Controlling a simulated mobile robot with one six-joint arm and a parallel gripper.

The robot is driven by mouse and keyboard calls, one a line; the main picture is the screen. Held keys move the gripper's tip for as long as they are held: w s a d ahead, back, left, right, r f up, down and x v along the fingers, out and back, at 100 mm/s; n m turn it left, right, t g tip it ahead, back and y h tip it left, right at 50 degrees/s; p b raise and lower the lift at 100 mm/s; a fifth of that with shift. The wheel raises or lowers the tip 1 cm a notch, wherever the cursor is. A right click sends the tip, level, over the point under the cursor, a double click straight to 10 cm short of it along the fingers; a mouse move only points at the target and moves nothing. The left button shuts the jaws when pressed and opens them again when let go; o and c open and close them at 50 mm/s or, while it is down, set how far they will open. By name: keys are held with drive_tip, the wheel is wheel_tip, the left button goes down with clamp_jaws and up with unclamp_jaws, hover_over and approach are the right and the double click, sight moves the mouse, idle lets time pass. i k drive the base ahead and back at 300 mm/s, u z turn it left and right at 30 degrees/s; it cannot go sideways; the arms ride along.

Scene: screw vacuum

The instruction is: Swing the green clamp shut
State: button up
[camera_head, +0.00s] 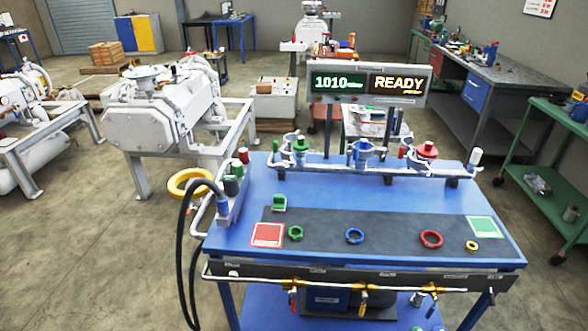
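A green fitting (300,148) sits on the left port of the pipe rail at the back of the blue bench. Silver clamp parts (288,140) stand around and beside it and appear spread apart, though they are too small to be sure of the hinge or latch. A blue fitting (361,152) sits on the middle port, and a red one with a round red top (426,150) on the right port. A loose green ring (295,233) lies on the dark mat, and a small green block (279,203) stands at the mat's back left. My gripper is not in view.
The blue bench (260,190) has a dark mat (390,225) with a blue ring (355,236), a red ring (431,239) and a yellow ring (471,246). A display (368,84) reads 1010 and READY. Black hoses (182,240) hang at the left. The floor left is open.

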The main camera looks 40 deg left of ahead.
sight(283, 154)
drive_tip(key=u, duration=1.9)
drive_tip(key=i, duration=0.6)
drive_tip(key=z, duration=0.25)
drive_tip(key=k, duration=0.55)
drive_tip(key=u, duration=0.15)
